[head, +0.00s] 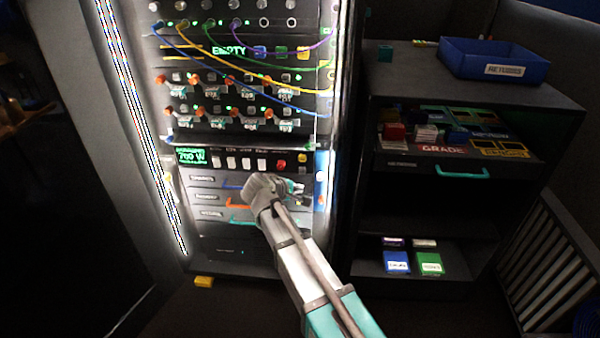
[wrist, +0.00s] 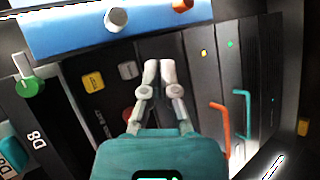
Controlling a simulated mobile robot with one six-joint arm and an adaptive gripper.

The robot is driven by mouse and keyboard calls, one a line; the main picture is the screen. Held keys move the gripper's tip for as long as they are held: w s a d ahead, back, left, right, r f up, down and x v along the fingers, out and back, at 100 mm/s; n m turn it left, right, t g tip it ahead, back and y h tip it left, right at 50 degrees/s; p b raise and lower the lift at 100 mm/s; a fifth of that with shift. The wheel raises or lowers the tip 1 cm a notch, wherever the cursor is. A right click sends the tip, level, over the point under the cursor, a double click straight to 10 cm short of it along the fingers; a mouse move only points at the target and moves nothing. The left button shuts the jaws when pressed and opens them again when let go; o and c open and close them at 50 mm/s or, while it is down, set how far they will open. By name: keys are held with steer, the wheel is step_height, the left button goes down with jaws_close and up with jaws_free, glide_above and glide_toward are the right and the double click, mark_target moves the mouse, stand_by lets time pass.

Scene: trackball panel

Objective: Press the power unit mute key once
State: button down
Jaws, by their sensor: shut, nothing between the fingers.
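The power unit (head: 190,156) is a dark rack panel with a green readout of about 700 W. It has a row of white keys (head: 231,162), a red button (head: 281,164) and a yellow key (head: 302,158) at its right end. The wrist view shows the yellow key (wrist: 93,84), a grey key (wrist: 128,70) and a dark red button (wrist: 128,115). I cannot read which key is mute.
Drawers with blue, orange and teal handles (head: 240,205) lie below the panel. A blue strip (head: 321,165) with knobs stands at the rack's right edge. Patch cables (head: 280,70) hang above. A dark shelf (head: 470,190) with a blue bin (head: 495,58) stands at right.

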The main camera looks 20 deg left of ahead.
mark_target(304, 174)
steer(key=shift+w+a, duration=0.2)
steer(key=shift+w, duration=0.65)
steer(key=shift+w+a, duration=0.2)
steer(key=shift+w, duration=0.6)
steer(key=shift+w+a, duration=0.2)
steer(key=shift+w, duration=0.65)
steer(key=shift+w+a, duration=0.2)
steer(key=shift+w, duration=0.75)
stand_by(0.5)
steer(key=shift+s, duration=0.15)
stand_by(0.3)
steer(key=shift+s+d, duration=0.2)
steer(key=shift+s, duration=0.5)
steer(key=shift+s, duration=0.2)
steer(key=shift+s+d, duration=0.2)
steer(key=shift+s, duration=0.55)
steer(key=shift+s+d, duration=0.2)
steer(key=shift+s, duration=0.55)
steer(key=shift+s+d, duration=0.2)
steer(key=shift+s, duration=0.55)
